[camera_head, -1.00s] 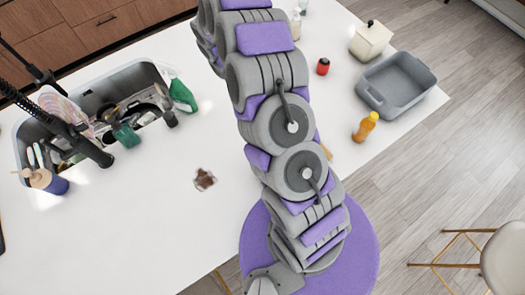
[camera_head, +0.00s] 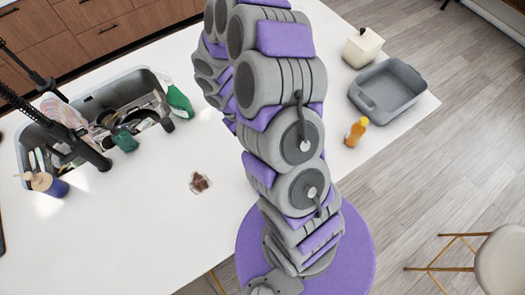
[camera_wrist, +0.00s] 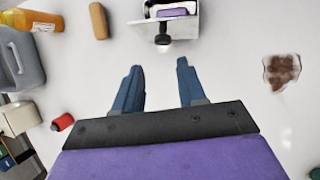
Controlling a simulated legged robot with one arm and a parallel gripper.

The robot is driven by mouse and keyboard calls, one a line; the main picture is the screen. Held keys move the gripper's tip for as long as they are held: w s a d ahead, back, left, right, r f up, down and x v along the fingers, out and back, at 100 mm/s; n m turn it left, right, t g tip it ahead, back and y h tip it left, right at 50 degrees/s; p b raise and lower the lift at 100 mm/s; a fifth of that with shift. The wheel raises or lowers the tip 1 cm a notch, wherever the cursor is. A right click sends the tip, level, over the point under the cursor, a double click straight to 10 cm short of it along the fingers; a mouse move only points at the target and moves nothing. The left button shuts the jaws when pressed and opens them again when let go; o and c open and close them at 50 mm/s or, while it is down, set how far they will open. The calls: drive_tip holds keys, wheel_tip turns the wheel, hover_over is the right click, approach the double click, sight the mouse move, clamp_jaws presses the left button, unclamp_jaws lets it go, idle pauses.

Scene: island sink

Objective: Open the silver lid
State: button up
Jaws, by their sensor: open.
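A silver box-like object (camera_wrist: 185,24) with a mirror-like face stands at the top middle of the wrist view, cut off by the frame edge. A dark knob (camera_wrist: 162,38) sticks out from its near side. I cannot tell where its lid ends and its body begins. My gripper (camera_wrist: 158,67) is open, with two blue fingers pointing toward the object. The fingers are apart from it and nothing is between them. In the head view, my arm hides the silver object and the gripper.
A brown patterned piece (camera_wrist: 281,71) lies right of my gripper. A red jar (camera_wrist: 62,122), a tan block (camera_wrist: 98,20), an orange bottle (camera_head: 356,132), a grey tub (camera_head: 418,91) and a cream canister (camera_head: 362,48) are on the counter. A cluttered sink (camera_head: 150,88) is left.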

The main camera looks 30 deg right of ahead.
drive_tip(key=x, duration=0.6)
drive_tip(key=p+x, duration=0.1)
drive_tip(key=x, duration=0.3)
drive_tip(key=shift+a, duration=0.25)
drive_tip(key=shift+s+d+f, duration=0.1)
drive_tip(key=shift+d+f, duration=0.1)
drive_tip(key=shift+d, duration=0.05)
drive_tip(key=shift+a, duration=0.35)
drive_tip(key=c, duration=0.6)
clamp_jaws()
drive_tip(key=shift+d, duration=0.1)
